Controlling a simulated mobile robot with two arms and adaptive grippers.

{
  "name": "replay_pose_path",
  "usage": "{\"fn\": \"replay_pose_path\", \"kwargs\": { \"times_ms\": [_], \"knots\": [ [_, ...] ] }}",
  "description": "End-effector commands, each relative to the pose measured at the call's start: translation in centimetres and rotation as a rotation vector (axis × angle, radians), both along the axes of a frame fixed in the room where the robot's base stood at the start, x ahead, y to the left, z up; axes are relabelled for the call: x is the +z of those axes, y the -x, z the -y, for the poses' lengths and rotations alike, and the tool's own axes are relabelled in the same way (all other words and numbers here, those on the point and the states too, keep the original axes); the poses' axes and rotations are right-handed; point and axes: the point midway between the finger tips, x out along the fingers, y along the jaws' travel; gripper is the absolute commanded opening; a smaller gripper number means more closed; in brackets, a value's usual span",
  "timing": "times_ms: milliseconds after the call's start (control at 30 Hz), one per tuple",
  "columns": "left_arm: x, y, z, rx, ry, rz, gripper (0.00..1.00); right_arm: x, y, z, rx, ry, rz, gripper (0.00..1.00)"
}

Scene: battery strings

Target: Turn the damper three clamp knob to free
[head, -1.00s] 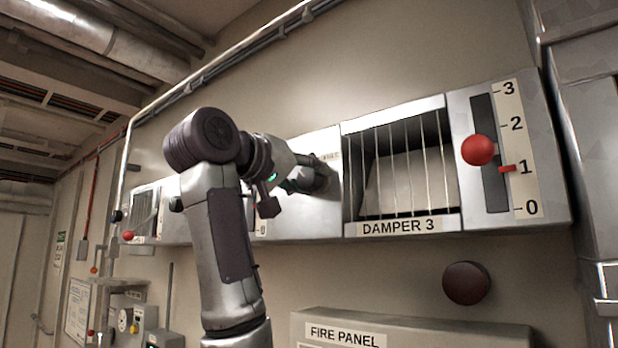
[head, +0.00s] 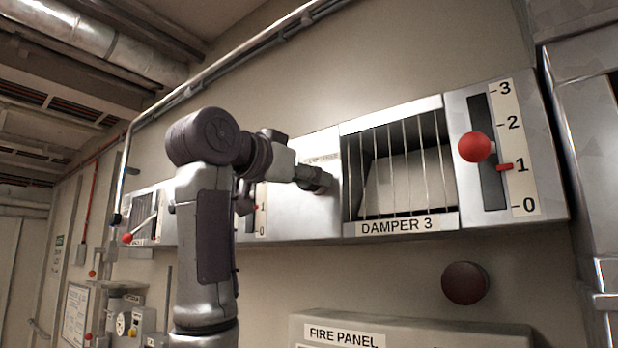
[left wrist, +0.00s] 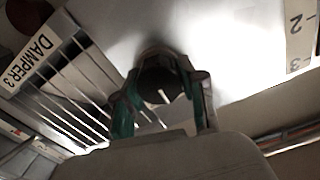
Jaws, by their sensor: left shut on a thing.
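The damper three clamp knob (left wrist: 157,84) is a dark round knob with a short white line, seen in the left wrist view on the pale metal panel. My left gripper (left wrist: 163,76) has its green-edged fingers on either side of the knob and is shut on it. In the head view the left gripper (head: 318,181) reaches the panel just left of the damper 3 grille (head: 402,165) and hides the knob. A small label above it is too blurred to read. My right gripper is not in view.
Right of the grille, a red ball lever (head: 474,147) stands a little above 1 on its scale (head: 517,140), near a red pointer. A dark round button (head: 465,283) is on the wall below. A fire panel box (head: 410,328) lies under the dampers.

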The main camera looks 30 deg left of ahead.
Motion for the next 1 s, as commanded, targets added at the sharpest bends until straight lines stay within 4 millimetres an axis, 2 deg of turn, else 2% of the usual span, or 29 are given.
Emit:
{"fn": "replay_pose_path", "kwargs": {
  "times_ms": [600,1000],
  "knots": [
    [-0.1,0.0,0.1,0.001,-0.547,0.040,0.06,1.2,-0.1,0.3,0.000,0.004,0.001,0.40],
    [-0.2,0.0,0.2,-0.001,-0.724,0.053,0.06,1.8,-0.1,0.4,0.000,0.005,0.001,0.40]
  ]
}}
